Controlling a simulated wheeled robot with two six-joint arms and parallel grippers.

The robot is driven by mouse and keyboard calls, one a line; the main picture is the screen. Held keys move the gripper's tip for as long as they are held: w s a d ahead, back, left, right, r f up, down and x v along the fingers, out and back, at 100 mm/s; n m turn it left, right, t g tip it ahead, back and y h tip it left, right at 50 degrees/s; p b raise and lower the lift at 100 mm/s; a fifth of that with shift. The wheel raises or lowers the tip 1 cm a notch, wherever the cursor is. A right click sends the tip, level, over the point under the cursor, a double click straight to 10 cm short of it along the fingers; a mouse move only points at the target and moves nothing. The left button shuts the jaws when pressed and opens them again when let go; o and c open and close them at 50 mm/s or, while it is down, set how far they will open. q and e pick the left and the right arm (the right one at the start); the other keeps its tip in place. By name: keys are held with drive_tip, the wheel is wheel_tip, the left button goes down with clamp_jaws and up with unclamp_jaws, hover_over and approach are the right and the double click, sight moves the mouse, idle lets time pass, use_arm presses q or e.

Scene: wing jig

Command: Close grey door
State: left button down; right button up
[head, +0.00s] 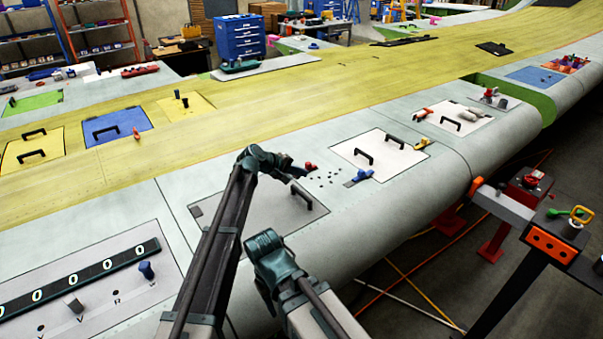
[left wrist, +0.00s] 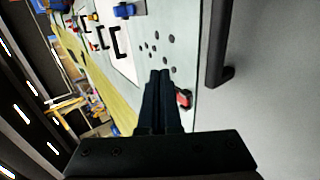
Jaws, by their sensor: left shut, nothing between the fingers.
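The grey door (head: 268,222) is a panel in the near wing surface, partly hidden behind my arms. It looks about level with the skin, but I cannot tell whether it is fully flush. Its black handle (head: 303,196) is near its right edge. In the left wrist view the handle (left wrist: 219,62) is large on the grey door (left wrist: 268,90) at right. My left gripper (head: 298,171) is shut and empty above the door's far right edge, apart from the handle. Its fingers (left wrist: 161,73) point at the skin beside the door. A red latch (head: 310,166) is just beyond them. My right gripper is out of view.
A white door (head: 378,154) with black handles and a blue latch (head: 361,175) lies to the right, past several dark holes. A numbered panel (head: 90,275) with knobs is at left. A stand with a red box (head: 528,187) is beyond the wing's right edge.

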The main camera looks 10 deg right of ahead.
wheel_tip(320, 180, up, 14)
drive_tip(key=p, duration=1.3)
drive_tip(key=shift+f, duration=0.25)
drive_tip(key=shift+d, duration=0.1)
